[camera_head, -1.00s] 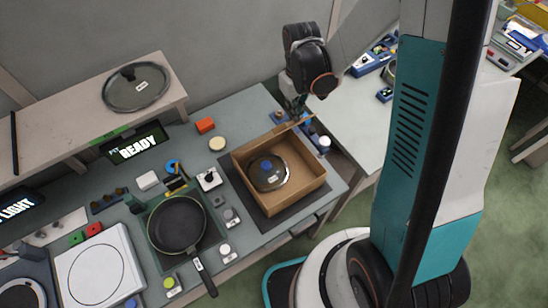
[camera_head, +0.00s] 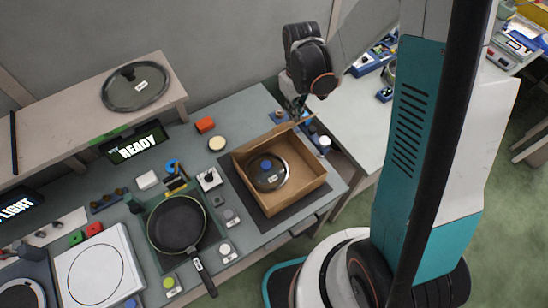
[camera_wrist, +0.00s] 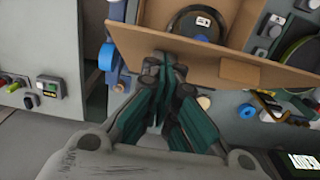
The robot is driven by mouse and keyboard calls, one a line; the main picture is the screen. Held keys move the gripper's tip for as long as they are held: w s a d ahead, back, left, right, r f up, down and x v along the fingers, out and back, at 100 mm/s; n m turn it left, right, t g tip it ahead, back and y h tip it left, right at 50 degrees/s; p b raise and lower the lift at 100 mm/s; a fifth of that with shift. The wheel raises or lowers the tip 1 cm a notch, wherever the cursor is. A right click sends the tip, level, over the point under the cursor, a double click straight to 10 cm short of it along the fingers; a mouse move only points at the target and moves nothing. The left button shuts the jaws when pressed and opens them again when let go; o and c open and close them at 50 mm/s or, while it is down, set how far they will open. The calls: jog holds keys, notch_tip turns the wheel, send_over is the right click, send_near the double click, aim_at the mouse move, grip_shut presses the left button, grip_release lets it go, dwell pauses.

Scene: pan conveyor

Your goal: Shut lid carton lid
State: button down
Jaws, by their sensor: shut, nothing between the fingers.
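The open brown carton (camera_head: 309,192) stands on the right of the grey worktop. A round pan lid (camera_head: 268,174) with a blue knob lies inside it. The carton lid (camera_head: 290,127) is a cardboard flap on the far side, seen nearly edge-on in the head view. In the wrist view the flap (camera_wrist: 215,68) crosses in front of my gripper (camera_wrist: 166,66). The fingers are together and empty, with their tips close against the flap; I cannot tell whether they touch it. In the head view my gripper (camera_head: 296,106) is partly hidden by my wrist, behind the carton.
A frying pan (camera_head: 178,228) sits left of the carton, with small switches (camera_head: 232,217) between them. A glass lid (camera_head: 136,87) rests on the raised shelf.

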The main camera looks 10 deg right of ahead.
notch_tip(320, 180, down, 11)
jog(key=b, duration=1)
dwell(6.5)
